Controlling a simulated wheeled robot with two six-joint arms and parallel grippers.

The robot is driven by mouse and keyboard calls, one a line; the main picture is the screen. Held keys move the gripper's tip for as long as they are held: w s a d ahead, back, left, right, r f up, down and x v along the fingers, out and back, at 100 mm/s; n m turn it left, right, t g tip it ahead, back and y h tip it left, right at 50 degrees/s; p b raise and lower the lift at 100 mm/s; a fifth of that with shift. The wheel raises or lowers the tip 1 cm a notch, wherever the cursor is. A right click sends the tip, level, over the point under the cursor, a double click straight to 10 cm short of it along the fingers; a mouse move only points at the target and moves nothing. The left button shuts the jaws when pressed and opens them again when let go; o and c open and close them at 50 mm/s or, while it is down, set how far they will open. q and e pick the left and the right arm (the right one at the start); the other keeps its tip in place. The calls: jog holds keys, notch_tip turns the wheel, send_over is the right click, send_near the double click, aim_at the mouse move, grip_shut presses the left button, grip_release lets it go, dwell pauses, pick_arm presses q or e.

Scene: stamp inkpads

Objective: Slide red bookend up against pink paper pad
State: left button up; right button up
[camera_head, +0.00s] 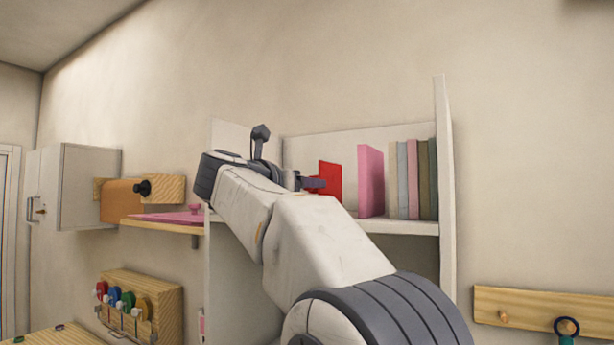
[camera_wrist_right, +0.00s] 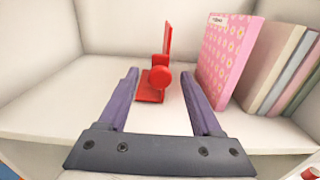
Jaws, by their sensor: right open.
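The red bookend (camera_wrist_right: 167,40) stands upright on the white shelf, with a round red knob facing me and a flat base. In the head view it shows (camera_head: 329,177) partly behind my gripper. The pink paper pad (camera_wrist_right: 226,52), patterned with pale flowers, leans slightly to the right of it; it is plain pink in the head view (camera_head: 370,181). A gap of bare shelf separates the two. My right gripper (camera_wrist_right: 158,73) is open, one finger on each side of the knob, with the right finger between bookend and pad. My left gripper is out of view.
Several books (camera_head: 415,180) stand right of the pad, near the shelf's right wall (camera_head: 444,170). The shelf (camera_wrist_right: 60,100) left of the bookend is clear. A side shelf with a pink flat item (camera_head: 165,217) lies further left.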

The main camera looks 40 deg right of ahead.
jog(key=shift+x, duration=0.9)
grip_shut()
dwell(0.8)
